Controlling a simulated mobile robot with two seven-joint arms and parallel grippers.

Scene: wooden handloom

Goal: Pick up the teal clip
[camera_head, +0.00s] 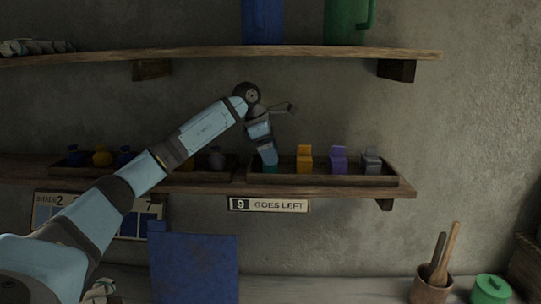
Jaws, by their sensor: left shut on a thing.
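The teal clip (270,168) is at the left end of the right-hand tray (345,181) on the lower shelf. My left arm reaches in from the lower left and bends down at the wrist over that tray. My left gripper (269,157) points down and is shut on the teal clip, which still shows low in the tray. The gripper hides the clip's upper part. I cannot tell whether the clip touches the tray floor. My right gripper is not in view.
Yellow (304,158), purple (338,158) and grey (371,159) clips stand to the right in the same tray. A left-hand tray (215,174) holds several small items. The upper shelf (300,53) runs above my wrist. A "GOES LEFT" sign (268,205) hangs below.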

